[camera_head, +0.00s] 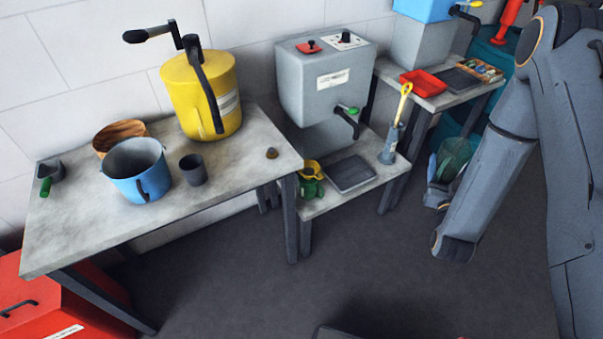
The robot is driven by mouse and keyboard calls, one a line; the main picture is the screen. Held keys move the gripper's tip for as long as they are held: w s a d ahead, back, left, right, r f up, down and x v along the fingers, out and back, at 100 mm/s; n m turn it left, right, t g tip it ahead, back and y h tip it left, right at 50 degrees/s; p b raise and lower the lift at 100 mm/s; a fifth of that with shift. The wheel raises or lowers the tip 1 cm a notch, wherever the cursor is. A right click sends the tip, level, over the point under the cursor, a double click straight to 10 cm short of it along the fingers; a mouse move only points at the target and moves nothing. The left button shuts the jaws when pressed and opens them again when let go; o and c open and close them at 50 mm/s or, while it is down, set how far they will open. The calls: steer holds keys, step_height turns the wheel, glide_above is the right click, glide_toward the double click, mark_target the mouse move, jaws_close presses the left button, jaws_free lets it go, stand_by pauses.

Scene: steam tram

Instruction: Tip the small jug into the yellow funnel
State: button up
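The yellow funnel (311,168) sits on top of a small green container (310,187) at the left end of the low grey shelf. I cannot tell for sure which vessel is the small jug. A small grey vessel with a green handle (50,172) stands at the left end of the big table, and a small dark grey cup (193,168) stands near its middle. A larger blue jug (138,171) is between them.
The big grey table (235,180) also bears a yellow drum (202,92) with a black lever and a wooden bowl (118,135). A grey box with a tap (325,82) stands above the low shelf (318,206). A red chest (60,298) is front left. The middle floor is clear.

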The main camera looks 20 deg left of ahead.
steer(key=w+a+f+n+g+y+b, duration=0.1)
steer(key=w+a+f+n+y+b, duration=0.2)
steer(key=a, duration=0.5)
steer(key=w+a+f+y+b, duration=0.1)
steer(key=a+f+y+b, duration=0.1)
steer(key=a+f+b, duration=0.4)
steer(key=w+a+f+n+g+y+b, duration=0.1)
steer(key=w+a+f+n+y+b, duration=0.2)
steer(key=a, duration=0.6)
steer(key=s+a+f+n+g+y+b, duration=0.1)
steer(key=s+a+f+g+b, duration=0.1)
steer(key=a, duration=0.7)
steer(key=s+a+f+n+g+y+b, duration=0.1)
steer(key=s+a+f+g+y+b, duration=0.1)
steer(key=a, duration=0.7)
steer(key=shift+s+f+n+g+y+b, duration=0.35)
steer(key=shift+s+f+g+b, duration=0.2)
steer(key=shift+f+g+b, duration=0.5)
steer(key=shift+g, duration=0.25)
steer(key=shift+s+f, duration=0.2)
steer(key=shift+f, duration=0.65)
steer(key=shift+f+g, duration=0.15)
steer(key=shift+g, duration=0.25)
steer(key=shift+s+d+f+h, duration=0.1)
steer(key=shift+f+h, duration=0.55)
steer(key=shift+f, duration=0.15)
